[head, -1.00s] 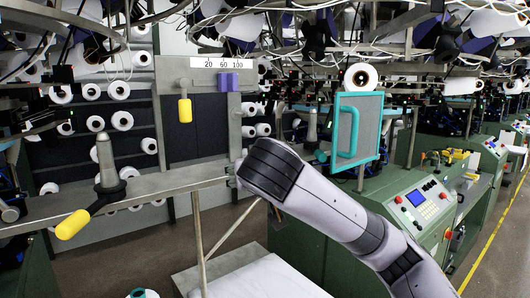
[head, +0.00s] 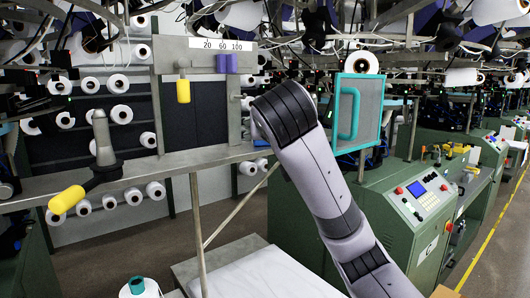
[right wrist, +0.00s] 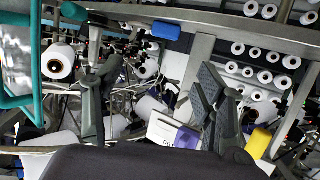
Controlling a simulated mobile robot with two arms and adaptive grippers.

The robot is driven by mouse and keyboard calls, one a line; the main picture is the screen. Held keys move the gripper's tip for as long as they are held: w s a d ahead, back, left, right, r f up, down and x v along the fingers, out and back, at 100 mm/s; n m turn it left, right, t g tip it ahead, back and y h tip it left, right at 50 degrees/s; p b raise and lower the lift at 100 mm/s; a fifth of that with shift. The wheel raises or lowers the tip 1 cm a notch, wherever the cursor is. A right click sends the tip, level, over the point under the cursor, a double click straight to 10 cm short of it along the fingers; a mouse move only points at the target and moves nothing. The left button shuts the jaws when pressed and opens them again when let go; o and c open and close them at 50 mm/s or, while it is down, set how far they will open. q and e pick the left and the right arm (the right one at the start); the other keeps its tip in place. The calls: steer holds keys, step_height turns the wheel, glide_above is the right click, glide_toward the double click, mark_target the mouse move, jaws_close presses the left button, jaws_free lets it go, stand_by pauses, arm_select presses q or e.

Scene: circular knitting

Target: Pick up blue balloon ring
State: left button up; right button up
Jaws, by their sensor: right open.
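I cannot make out a blue balloon ring for certain in either view. My right arm reaches up to the machine frame in the head view, and its wrist hides the gripper there. In the right wrist view my right gripper (right wrist: 155,92) is open, with dark fingers to the left and right and nothing visible between their tips. A blue-violet block (head: 227,63) sits on the frame under the label 20 60 100; it also shows low between the fingers in the right wrist view (right wrist: 188,137). My left gripper is not in view.
A teal-framed guard with a handle (head: 348,118) stands right of my arm. A yellow-handled lever (head: 68,199) sticks out from the rail at left, and a yellow grip (head: 183,91) hangs on the frame. A control panel (head: 420,193) is at right. White cones fill the racks behind.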

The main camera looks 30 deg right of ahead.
mark_target(265, 147)
steer(key=p+x, duration=0.5)
steer(key=x, duration=0.8)
steer(key=shift+w+d+p, duration=0.15)
steer(key=shift+d+p, duration=0.05)
steer(key=shift+p, duration=0.2)
steer(key=shift+w+f, duration=0.1)
steer(key=shift+a, duration=0.1)
steer(key=shift+c, duration=0.6)
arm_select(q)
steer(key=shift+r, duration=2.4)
arm_select(e)
steer(key=c, duration=1.1)
